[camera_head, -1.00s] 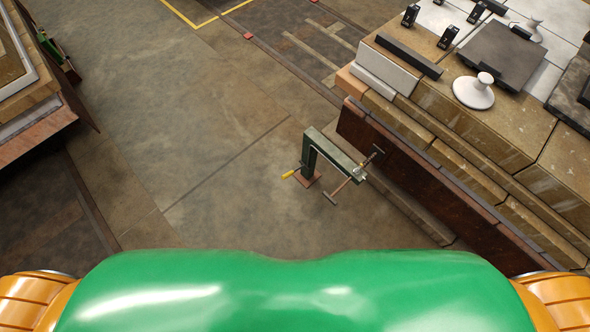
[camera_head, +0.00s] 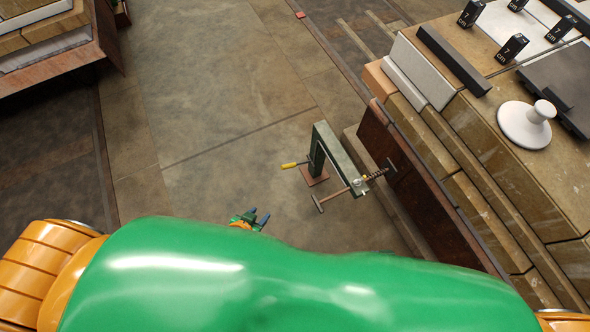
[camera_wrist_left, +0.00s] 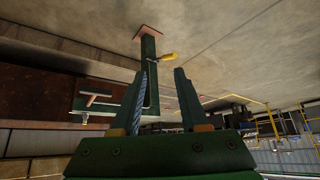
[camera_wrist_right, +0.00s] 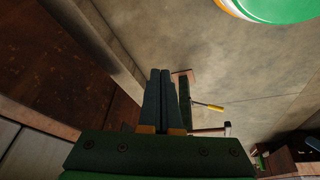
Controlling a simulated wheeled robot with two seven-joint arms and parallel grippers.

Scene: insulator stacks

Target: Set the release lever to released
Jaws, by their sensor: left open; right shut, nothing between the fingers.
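A dark green stand (camera_head: 340,150) rises from a reddish base plate on the floor. A lever with a yellow handle (camera_head: 290,165) sticks out from its post towards the left. It also shows in the left wrist view (camera_wrist_left: 168,57) and the right wrist view (camera_wrist_right: 210,106). My left gripper (camera_head: 257,217) is open and empty, below and left of the lever in the head view, apart from it. In the left wrist view my fingers (camera_wrist_left: 160,73) spread below the handle. My right gripper (camera_wrist_right: 160,72) is shut and empty, hidden in the head view.
A T-bar rod with a spring (camera_head: 345,190) crosses the stand's arm. A large stepped block stack (camera_head: 440,140) stands close on the right, with a white knobbed disc (camera_head: 525,124) on top. Another stack (camera_head: 50,50) is at upper left. The floor left of the stand is clear.

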